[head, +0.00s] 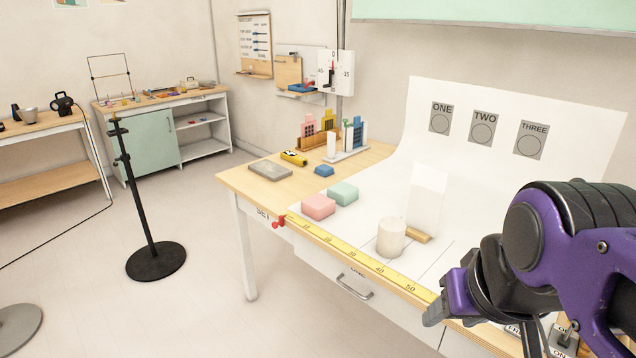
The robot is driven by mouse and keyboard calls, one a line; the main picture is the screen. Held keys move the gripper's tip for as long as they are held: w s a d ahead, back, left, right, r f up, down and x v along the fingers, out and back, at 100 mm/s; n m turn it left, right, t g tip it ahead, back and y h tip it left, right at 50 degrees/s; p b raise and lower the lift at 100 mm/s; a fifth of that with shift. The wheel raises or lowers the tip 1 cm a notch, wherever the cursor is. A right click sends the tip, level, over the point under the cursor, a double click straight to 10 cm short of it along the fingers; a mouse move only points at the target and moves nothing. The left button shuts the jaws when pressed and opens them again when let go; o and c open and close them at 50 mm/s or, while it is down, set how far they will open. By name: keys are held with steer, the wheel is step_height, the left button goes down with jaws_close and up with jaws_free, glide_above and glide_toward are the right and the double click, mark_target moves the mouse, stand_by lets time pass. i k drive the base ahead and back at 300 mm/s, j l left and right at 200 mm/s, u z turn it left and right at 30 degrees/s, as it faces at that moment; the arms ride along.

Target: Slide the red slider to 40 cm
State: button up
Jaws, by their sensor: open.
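The red slider (278,222) sits at the left end of the yellow ruler (345,248), which runs along the table's front edge. The ruler's numbers rise to the right, with 50 near its right part; the slider is at the low end. My gripper (447,298) is at the lower right, beside the ruler's right end and well away from the slider. It is open, and I see nothing in it. Its fingers are partly hidden by my purple and black wrist.
Pink (318,207) and green (343,192) blocks, a cream cylinder (391,237) and a white upright block (427,195) stand behind the ruler. A drawer handle (354,286) juts out below it. A black stand (140,200) is left of the table, with bare floor between.

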mark_target(276, 225)
steer(key=i+j, duration=0.25)
steer(key=j, duration=0.15)
steer(key=i+j+z, duration=0.1)
steer(key=i+j, duration=0.35)
steer(key=j, duration=0.3)
steer(key=i+j, duration=0.25)
steer(key=j, duration=0.15)
steer(key=z, duration=0.05)
